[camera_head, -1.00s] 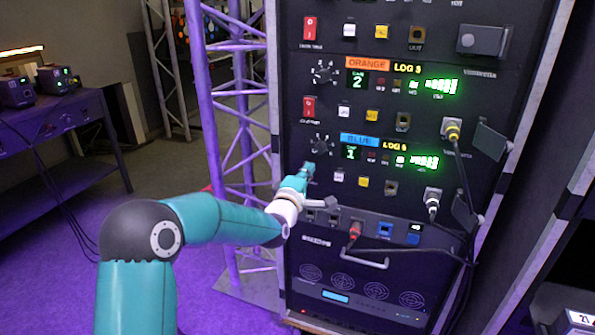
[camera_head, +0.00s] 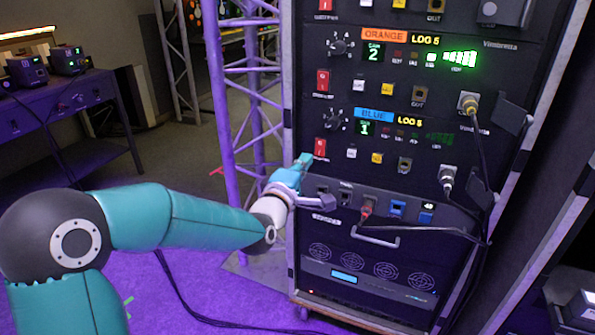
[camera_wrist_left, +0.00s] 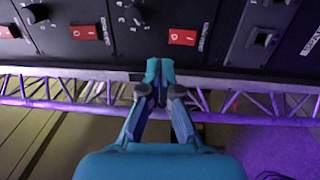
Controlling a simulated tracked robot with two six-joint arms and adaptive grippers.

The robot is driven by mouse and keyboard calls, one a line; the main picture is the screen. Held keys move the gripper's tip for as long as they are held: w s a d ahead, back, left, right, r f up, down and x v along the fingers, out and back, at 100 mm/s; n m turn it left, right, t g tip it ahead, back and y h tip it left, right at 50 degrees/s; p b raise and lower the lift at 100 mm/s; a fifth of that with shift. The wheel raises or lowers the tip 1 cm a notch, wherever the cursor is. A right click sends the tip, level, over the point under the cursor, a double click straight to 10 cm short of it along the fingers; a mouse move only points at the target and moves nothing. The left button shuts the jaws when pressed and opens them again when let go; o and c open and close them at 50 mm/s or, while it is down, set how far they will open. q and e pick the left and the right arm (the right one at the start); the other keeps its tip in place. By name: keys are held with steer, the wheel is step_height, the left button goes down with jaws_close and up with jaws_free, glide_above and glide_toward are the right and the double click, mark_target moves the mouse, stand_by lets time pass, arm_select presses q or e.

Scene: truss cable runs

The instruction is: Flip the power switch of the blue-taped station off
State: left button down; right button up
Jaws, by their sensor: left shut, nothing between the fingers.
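The blue-taped station (camera_head: 374,115) is in the lower half of the black rack, with a dim level meter and a lit green "1" display. Its red rocker power switch (camera_head: 320,147) shows at its left edge; it appears in the wrist view as the red switch (camera_wrist_left: 183,37) marked 0. My left gripper (camera_head: 303,160) is shut and empty, just below and left of that switch. In the wrist view the closed fingertips (camera_wrist_left: 160,66) lie close to the panel edge beside the switch, apparently apart from it. My right gripper is out of view.
The orange-taped station (camera_head: 371,36) is directly above, with its own red switch (camera_head: 323,80) and a bright meter. A connector panel (camera_head: 331,203) lies below. Cables hang at the rack's right. A purple truss (camera_head: 222,95) stands left of the rack.

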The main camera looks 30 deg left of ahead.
arm_select(q)
steer(key=s, duration=0.2)
steer(key=shift+s+d+r, duration=0.15)
steer(key=shift+s+d, duration=0.1)
steer(key=shift+s, duration=0.1)
